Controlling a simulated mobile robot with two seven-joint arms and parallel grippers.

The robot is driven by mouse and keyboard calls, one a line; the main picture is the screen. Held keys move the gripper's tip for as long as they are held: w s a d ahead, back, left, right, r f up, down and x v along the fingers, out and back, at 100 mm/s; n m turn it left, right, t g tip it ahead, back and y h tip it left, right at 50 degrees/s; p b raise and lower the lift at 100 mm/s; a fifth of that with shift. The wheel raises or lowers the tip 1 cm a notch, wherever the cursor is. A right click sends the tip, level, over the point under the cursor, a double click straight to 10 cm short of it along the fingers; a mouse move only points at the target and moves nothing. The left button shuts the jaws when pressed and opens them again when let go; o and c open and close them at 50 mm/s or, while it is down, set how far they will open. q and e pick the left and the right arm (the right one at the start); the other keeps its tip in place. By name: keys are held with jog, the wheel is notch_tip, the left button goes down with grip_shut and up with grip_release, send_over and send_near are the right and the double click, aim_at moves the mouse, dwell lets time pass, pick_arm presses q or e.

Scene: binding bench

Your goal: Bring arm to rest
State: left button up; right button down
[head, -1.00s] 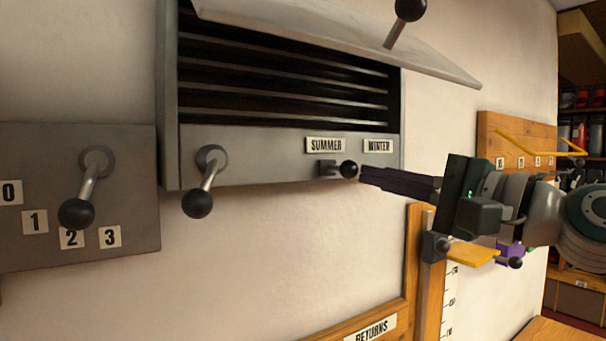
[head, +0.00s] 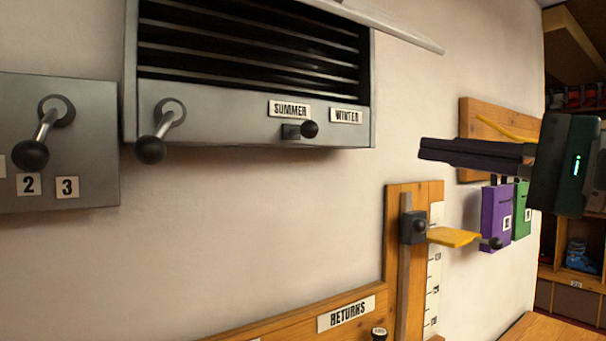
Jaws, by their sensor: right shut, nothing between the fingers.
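My right gripper (head: 422,151) is on the right side of the head view. Its two dark fingers lie together, shut and empty, pointing left. It is in front of the wall, apart from the slider knob (head: 309,129) on the grey vent box (head: 220,125). The knob sits between the SUMMER label (head: 289,109) and the WINTER label (head: 346,115), nearer SUMMER. My left gripper is not in view.
Two black-knobbed levers (head: 150,150) (head: 31,154) stick out at left. A wooden gauge (head: 392,262) with a yellow pointer (head: 453,237) stands below my gripper. Purple (head: 494,224) and green (head: 522,214) boxes hang at right. The wall between vent and gauge is clear.

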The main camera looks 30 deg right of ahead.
jog(key=shift+s, duration=0.3)
dwell(0.4)
jog(key=s+a+f+n+g+h+p, duration=0.1)
jog(key=s+a+f+n+g+p, duration=0.45)
jog(key=f, duration=0.45)
jog(key=s+a+f+n+g+h+p, duration=0.1)
jog(key=s+a+f+n+g+p, duration=0.25)
jog(key=a+f+n+g, duration=0.45)
jog(key=s+f+n+g+h+p, duration=0.1)
jog(key=s+f+n+g+h, duration=0.1)
jog(key=s+n, duration=0.3)
jog(key=shift+s+f+h, duration=0.3)
jog(key=shift+s+f, duration=0.05)
jog(key=shift+s, duration=0.9)
